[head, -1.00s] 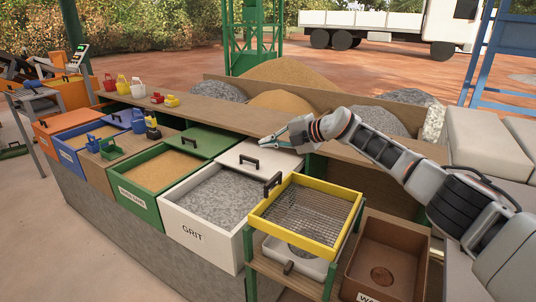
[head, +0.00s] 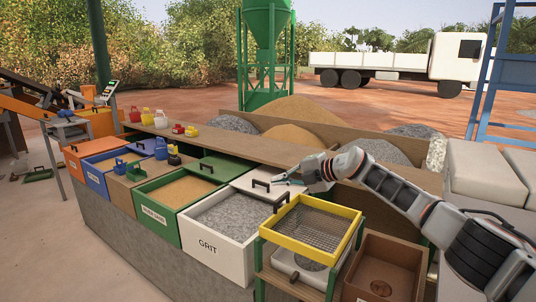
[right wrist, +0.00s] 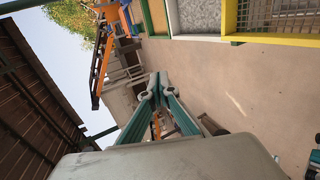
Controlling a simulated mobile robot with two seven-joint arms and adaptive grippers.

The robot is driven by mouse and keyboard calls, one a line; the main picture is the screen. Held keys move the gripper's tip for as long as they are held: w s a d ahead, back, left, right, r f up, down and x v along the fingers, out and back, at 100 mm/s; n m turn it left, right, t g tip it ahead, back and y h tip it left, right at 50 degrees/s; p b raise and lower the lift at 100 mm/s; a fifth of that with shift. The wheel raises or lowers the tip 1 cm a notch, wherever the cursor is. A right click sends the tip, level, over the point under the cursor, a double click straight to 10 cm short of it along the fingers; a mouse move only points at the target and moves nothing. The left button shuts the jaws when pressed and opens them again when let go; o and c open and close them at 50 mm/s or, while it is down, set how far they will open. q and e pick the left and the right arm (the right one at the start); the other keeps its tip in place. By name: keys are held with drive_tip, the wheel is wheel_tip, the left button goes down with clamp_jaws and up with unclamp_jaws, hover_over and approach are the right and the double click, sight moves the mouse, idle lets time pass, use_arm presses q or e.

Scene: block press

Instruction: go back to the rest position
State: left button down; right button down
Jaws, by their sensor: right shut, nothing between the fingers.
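My right arm comes in from the right in the head view, over the bench. Its gripper (head: 282,180) is beside the grit bin's white lid (head: 258,180), near the lid's black handle; I cannot tell whether it touches. In the right wrist view the teal fingers (right wrist: 154,88) come together at the tips with nothing between them. The left gripper is in neither view.
The open grit bin (head: 208,247) and a yellow-framed sieve (head: 315,249) stand below the right arm. A brown box (head: 372,256) is at the right. Green, blue and orange bins line up leftward, with small coloured jugs on the shelf (head: 235,147) behind.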

drive_tip(key=s+a+f+m+t+y, duration=0.2)
drive_tip(key=s+a+f+m, duration=0.2)
drive_tip(key=s+f, duration=0.45)
drive_tip(key=s+a+f+m+t+y, duration=0.2)
drive_tip(key=s+a+f+m, duration=0.25)
drive_tip(key=s+f, duration=0.35)
drive_tip(key=s+d+f+m+h, duration=0.6)
drive_tip(key=s+d+f, duration=0.6)
drive_tip(key=s, duration=0.4)
drive_tip(key=s+d+f+m+h, duration=0.6)
drive_tip(key=s+d+f+m, duration=0.4)
drive_tip(key=s+d+f, duration=0.3)
drive_tip(key=s, duration=0.3)
drive_tip(key=shift+f, duration=0.15)
drive_tip(key=shift+s, duration=0.1)
